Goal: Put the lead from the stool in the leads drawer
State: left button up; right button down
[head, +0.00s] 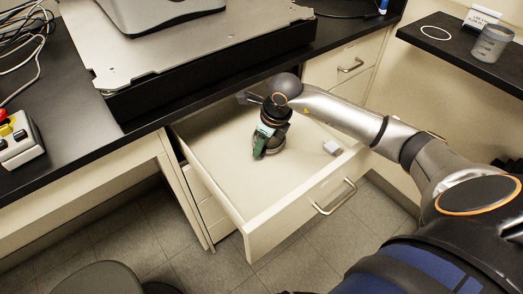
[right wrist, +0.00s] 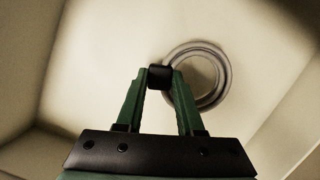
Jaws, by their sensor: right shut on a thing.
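The drawer (head: 292,205) is pulled open below the bench. My right gripper (head: 260,153) is inside its outline, pointing down. In the right wrist view the green fingers (right wrist: 160,80) are shut on a small black piece (right wrist: 160,77) of the lead. The lead's grey coil (right wrist: 226,75) shows just beyond the fingertips, over the pale drawer floor. In the head view the coil (head: 277,149) shows partly behind the gripper. I cannot tell whether it touches the floor. My left gripper is not in view.
A dark round seat (head: 100,279) stands at the lower left. The bench edge (head: 140,128) and a metal-topped instrument (head: 190,40) are behind the drawer. Much of the drawer floor is bare.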

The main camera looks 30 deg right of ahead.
jog(key=shift+f, duration=1.1)
jog(key=c, duration=0.5)
grip_release()
jog(key=shift+f, duration=0.1)
jog(key=p+v, duration=0.1)
jog(key=v, duration=1.1)
